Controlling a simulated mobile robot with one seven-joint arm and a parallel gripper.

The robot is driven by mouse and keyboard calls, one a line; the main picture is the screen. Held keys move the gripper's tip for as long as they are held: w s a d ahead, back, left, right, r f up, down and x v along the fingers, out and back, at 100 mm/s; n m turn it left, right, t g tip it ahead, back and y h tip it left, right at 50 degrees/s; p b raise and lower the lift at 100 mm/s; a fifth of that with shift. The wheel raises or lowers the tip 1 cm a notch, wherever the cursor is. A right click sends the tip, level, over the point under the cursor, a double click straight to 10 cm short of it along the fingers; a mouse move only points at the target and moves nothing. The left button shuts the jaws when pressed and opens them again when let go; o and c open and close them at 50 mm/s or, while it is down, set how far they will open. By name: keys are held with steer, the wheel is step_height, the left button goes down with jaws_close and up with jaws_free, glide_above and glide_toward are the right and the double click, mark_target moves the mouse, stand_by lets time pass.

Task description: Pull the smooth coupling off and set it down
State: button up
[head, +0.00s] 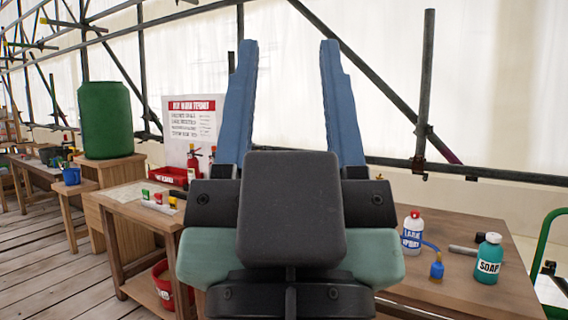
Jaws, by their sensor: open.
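My gripper (289,45) is large in the middle of the head view, with its two blue fingers pointing up. The fingers stand wide apart and nothing is between them. I cannot pick out a smooth coupling for certain. A blue hose runs from near the white bottle (412,232) to a small blue fitting (437,270). My gripper and wrist hide the middle of the scene and part of the right table.
A left bench (135,208) holds small coloured-cap items and a red tray (166,177). Red extinguishers (193,160) and a sign (193,117) stand behind. A green barrel (105,120) is on a wooden stand. Scaffold poles (425,90) cross the background. Plank floor (45,260) is open at left.

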step_height(320, 180, up, 24)
steer(key=p, duration=2.1)
steer(key=shift+f, duration=0.1)
